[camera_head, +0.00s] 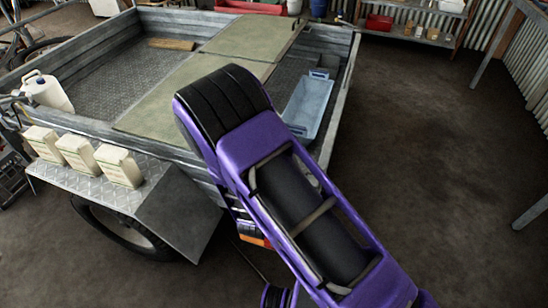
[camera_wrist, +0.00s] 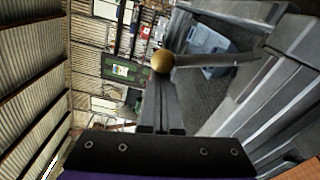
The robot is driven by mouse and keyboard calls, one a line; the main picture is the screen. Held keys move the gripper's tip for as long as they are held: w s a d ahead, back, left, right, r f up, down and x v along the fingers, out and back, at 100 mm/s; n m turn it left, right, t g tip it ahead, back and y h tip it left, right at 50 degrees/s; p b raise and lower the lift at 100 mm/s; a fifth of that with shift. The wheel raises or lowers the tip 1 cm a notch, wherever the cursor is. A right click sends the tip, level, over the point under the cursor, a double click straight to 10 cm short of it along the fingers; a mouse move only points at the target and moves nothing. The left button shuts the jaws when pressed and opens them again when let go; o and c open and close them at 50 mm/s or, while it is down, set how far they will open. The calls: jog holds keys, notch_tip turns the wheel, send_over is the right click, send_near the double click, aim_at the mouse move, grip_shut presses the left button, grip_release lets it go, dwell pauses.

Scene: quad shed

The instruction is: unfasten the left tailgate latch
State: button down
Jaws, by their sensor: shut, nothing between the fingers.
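A lever with a brass ball knob (camera_wrist: 162,62) shows in the wrist view; its grey rod (camera_wrist: 215,60) runs right towards the trailer's metal side. It looks like the tailgate latch handle, but I cannot tell its side from this view alone. My gripper (camera_wrist: 162,84) is shut and empty, with its fingertips close below the knob in the picture. I cannot tell whether they touch it. In the head view my purple arm covers the near end of the trailer (camera_head: 98,45), so the tailgate and latch are mostly hidden there.
A blue tray (camera_head: 308,104) lies in the trailer bed beside flat boards (camera_head: 160,108). Several cartons (camera_head: 118,165) stand on the fender (camera_head: 85,187), with a white jug (camera_head: 46,90) behind. Shelving (camera_head: 415,35) stands at the back. The floor (camera_head: 440,130) right of the trailer is clear.

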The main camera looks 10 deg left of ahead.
jog(key=shift+s+d+r+m+b, duration=0.1)
jog(key=shift+d+r+m+b, duration=0.25)
jog(key=shift+d, duration=0.4)
jog(key=shift+s+d+r+m+b, duration=0.1)
jog(key=shift+d+m+b, duration=0.2)
jog(key=shift+d+b, duration=0.3)
jog(key=shift+d+r+m+b, duration=0.25)
jog(key=shift+d+m+b, duration=0.1)
jog(key=shift+d, duration=0.5)
